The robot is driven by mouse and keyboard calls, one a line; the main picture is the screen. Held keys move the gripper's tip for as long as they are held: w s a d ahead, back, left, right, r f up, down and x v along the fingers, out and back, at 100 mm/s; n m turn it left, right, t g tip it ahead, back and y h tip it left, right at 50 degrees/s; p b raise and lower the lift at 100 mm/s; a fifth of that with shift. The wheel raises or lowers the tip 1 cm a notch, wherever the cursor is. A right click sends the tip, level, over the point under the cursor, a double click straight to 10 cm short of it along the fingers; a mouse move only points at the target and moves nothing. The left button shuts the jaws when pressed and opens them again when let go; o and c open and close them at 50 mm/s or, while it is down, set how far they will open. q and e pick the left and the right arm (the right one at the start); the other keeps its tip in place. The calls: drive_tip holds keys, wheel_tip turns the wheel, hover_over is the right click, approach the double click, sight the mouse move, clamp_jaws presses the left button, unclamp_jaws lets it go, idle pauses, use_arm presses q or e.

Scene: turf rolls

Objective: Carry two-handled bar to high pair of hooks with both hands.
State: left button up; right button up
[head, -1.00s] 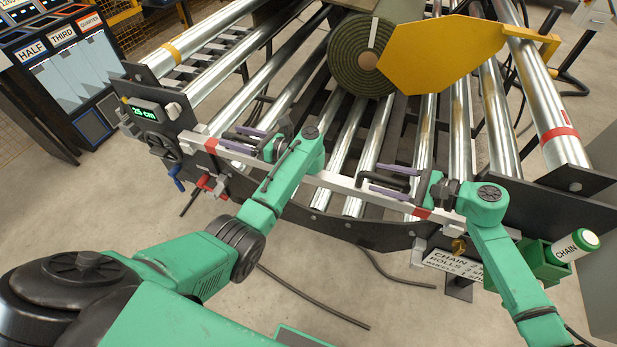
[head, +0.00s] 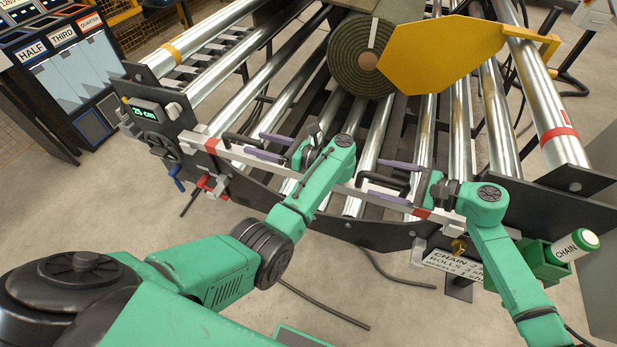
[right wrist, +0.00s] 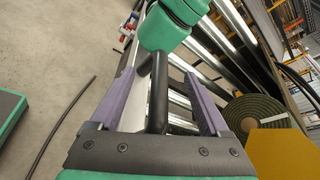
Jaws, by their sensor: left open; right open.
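The pale bar (head: 228,153) with red bands lies across the front of the roller frame. Its left black handle (head: 234,138) shows just left of my left gripper's fingertips. My left gripper (head: 252,143) is open, its purple fingers pointing left towards that handle. My right gripper (head: 376,178) is open with its fingers on either side of the right black handle (head: 385,180). In the right wrist view this handle (right wrist: 157,95) stands between the purple fingers with gaps on both sides. I cannot clearly make out the hooks behind the bar.
A turf roll (head: 362,55) sits on the steel rollers beside a yellow plate (head: 435,48). A display reading 25 cm (head: 147,110) is at the frame's left end. A green CHAIN cylinder (head: 575,246) is at the right. Cables lie on the floor below.

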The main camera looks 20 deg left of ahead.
drive_tip(key=v, duration=1.2)
